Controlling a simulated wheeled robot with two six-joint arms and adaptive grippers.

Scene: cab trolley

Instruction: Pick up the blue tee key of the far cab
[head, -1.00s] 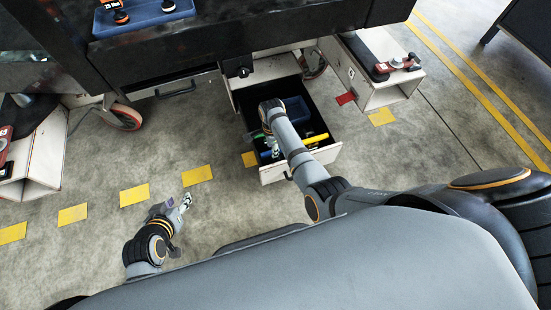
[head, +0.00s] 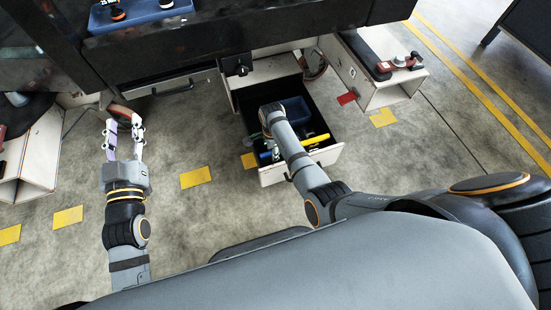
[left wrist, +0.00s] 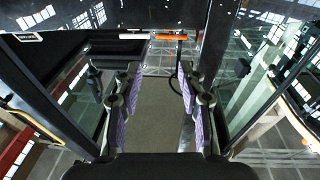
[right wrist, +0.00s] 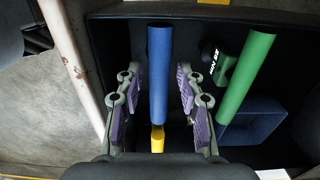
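The open drawer (head: 322,157) under the cab holds several coloured pieces. In the right wrist view a blue bar (right wrist: 159,70), which looks like the blue tee key, lies lengthwise between the fingers of my right gripper (right wrist: 155,78). The fingers are open, with a gap on both sides of the bar. A crosspiece on it cannot be made out. In the head view my right arm reaches into the drawer and mostly hides its gripper. My left gripper (head: 125,128) is open and empty, left of the drawer; its open fingers also show in the left wrist view (left wrist: 158,80).
In the drawer, a green bar (right wrist: 247,75) and a blue bin (right wrist: 258,122) lie right of the blue bar. A yellow piece (right wrist: 157,139) is near its lower end. A white box-shaped step (head: 384,90) stands right of the drawer. Floor between the arms is clear.

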